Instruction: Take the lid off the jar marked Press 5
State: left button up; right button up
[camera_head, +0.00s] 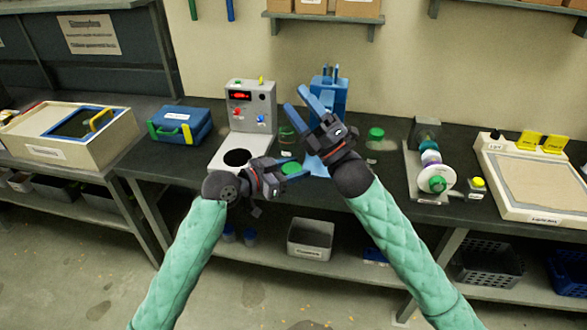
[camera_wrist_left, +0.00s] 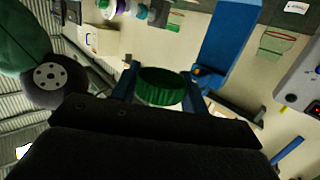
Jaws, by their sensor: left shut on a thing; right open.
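My left gripper (camera_head: 296,171) is shut on a green lid (camera_head: 291,168) in front of the blue press (camera_head: 327,92). In the left wrist view the ribbed green lid (camera_wrist_left: 160,87) sits between the blue fingers. I cannot tell whether a jar is under it. My right gripper (camera_head: 297,101) is open and empty, above and behind the left one, partly covering the blue press. A clear jar with a green lid (camera_head: 376,133) stands to the right on the bench. Another green-topped thing (camera_head: 287,132) stands behind my grippers, partly hidden. No jar marking is readable.
A grey machine with a red display (camera_head: 250,105) stands left of my grippers, a blue case (camera_head: 180,124) farther left. A spool device (camera_head: 431,165) and a framed tray (camera_head: 535,180) are at right. Dark bench top is free around the right jar.

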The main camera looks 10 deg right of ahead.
jog(key=w+d+f+m+t+h, duration=0.1)
jog(key=d+f+m+h, duration=0.45)
jog(key=f+m, duration=0.25)
jog(key=w+d+f+m+t+h, duration=0.1)
jog(key=d+f+m+h, duration=0.3)
jog(key=f+m+h, duration=0.35)
jog(key=s+d+f+m+g+h, duration=0.1)
jog(key=s+f+m+g+h, duration=0.15)
jog(key=f, duration=0.85)
jog(key=s+d+f+m+g+h, duration=0.1)
jog(key=s+f+m+g, duration=0.25)
jog(key=f, duration=0.75)
jog(key=s+a+f+m+g, duration=0.1)
jog(key=s+f+m+g, duration=0.15)
jog(key=s+f, duration=0.5)
jog(key=s+a+f+m+g, duration=0.1)
jog(key=s+f+g, duration=0.35)
jog(key=f, duration=0.55)
jog(key=s+a+f+m+g, duration=0.1)
jog(key=s+f+g, duration=0.2)
jog(key=s+f, duration=0.3)
jog(key=s+a+f+m+g, duration=0.1)
jog(key=s+f+g, duration=0.2)
jog(key=s, duration=1)
notch_tip(320, 180, down, 3)
jog(key=shift+s+r+m+h, duration=0.1)
jog(key=shift+s+m+h, duration=0.05)
jog(key=shift+m+h, duration=0.2)
